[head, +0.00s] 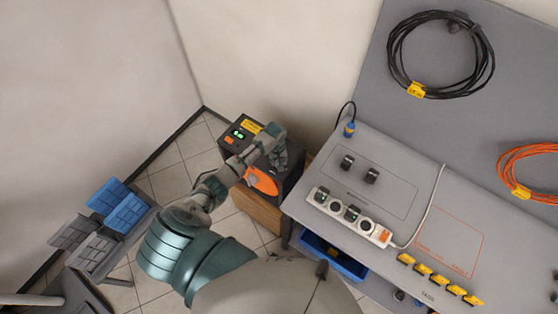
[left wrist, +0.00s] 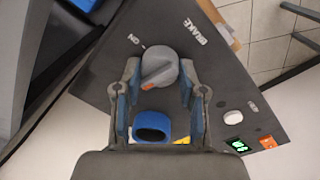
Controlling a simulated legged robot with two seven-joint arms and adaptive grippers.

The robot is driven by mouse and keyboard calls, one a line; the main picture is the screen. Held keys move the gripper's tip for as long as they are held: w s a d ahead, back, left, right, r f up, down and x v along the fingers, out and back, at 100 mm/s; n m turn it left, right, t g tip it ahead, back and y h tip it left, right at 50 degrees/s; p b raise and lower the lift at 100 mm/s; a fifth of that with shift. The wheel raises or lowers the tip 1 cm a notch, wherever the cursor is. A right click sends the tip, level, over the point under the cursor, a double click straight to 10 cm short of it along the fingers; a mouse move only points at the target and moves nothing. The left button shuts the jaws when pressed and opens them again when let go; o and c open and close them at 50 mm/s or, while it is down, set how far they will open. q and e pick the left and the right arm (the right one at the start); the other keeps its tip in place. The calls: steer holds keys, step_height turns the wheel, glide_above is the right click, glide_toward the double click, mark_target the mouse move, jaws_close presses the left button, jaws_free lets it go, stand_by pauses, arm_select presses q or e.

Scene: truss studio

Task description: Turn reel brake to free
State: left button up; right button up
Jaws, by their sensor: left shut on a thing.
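An ON mark is near the knob, and an orange mark shows on the grip's near end. My left gripper (head: 279,150) is over the box, its two fingers (left wrist: 159,72) on either side of the knob, shut on it. Any other position label is hidden. My right gripper is not in view.
A blue round socket or ring (left wrist: 152,127) sits between my finger bases. A grey bench (head: 400,190) right of the box holds a power strip (head: 348,216), black plugs and yellow tags. Blue and grey panelled cases (head: 118,205) stand at left. Tiled floor lies between.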

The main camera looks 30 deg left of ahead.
mark_target(277, 162)
arm_select(q)
steer(key=shift+n, duration=2.3)
steer(key=shift+s, duration=0.1)
steer(key=o, duration=1.1)
steer(key=r, duration=1.1)
steer(key=shift+s+a+r, duration=0.25)
steer(key=shift+a+r, duration=0.05)
steer(key=shift+r, duration=0.1)
